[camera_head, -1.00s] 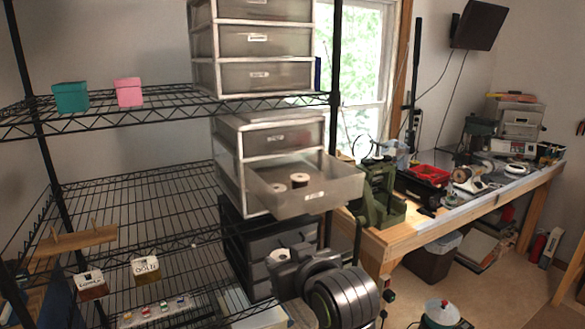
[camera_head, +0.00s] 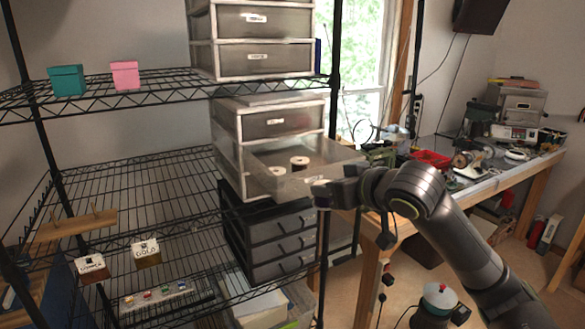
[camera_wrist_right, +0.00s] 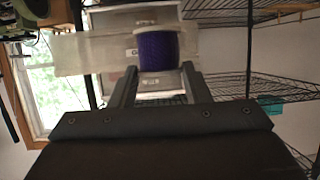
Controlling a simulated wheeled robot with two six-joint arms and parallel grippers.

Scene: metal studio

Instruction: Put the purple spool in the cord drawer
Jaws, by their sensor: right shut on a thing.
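The purple spool (camera_wrist_right: 160,50) is held between the two fingers of my right gripper (camera_wrist_right: 155,85) in the right wrist view. In the head view my right gripper (camera_head: 328,193) is at the front of a pulled-out translucent drawer (camera_head: 335,168), by its lower edge; the spool is mostly hidden there by the gripper. The open drawer holds two spools with white ends and dark middles (camera_head: 299,162). It belongs to the white-framed drawer unit (camera_head: 228,125) on the middle shelf. Its label is too small to read in the head view. My left gripper is not in view.
A shelf post (camera_head: 327,245) stands close to my right gripper. Dark closed drawers (camera_head: 280,247) are below the open drawer. A cluttered workbench (camera_head: 470,185) is to the right. Teal (camera_head: 67,80) and pink (camera_head: 125,75) boxes stand on the upper shelf.

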